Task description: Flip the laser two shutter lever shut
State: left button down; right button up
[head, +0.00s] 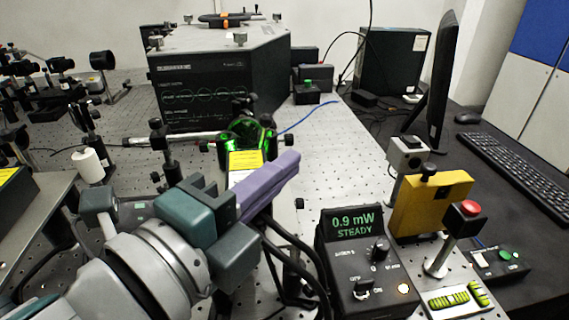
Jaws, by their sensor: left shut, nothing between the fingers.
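My left gripper (293,163) reaches in from the lower left, its two purple fingers pressed together with nothing between them. The fingertips are over the bench, right of a yellow-labelled part (245,161) and in front of a green-glowing optic (247,134). I cannot make out a lever clearly marked as the laser two shutter; the gripper and arm hide part of the bench. A yellow plate (432,206) with a black knob (428,170) on top stands to the right, apart from the gripper. My right gripper is not in view.
A power meter (352,262) reading 0.9 mW STEADY stands right of my gripper. A red button on a post (467,211) and a small control box (497,262) are farther right. A large dark instrument (218,75) stands behind. Bare perforated bench (345,150) lies beyond the fingertips.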

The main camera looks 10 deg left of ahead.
pick_arm(q)
jog(key=a+v, duration=0.1)
jog(key=v, duration=0.7)
jog(key=shift+r+b, duration=0.4)
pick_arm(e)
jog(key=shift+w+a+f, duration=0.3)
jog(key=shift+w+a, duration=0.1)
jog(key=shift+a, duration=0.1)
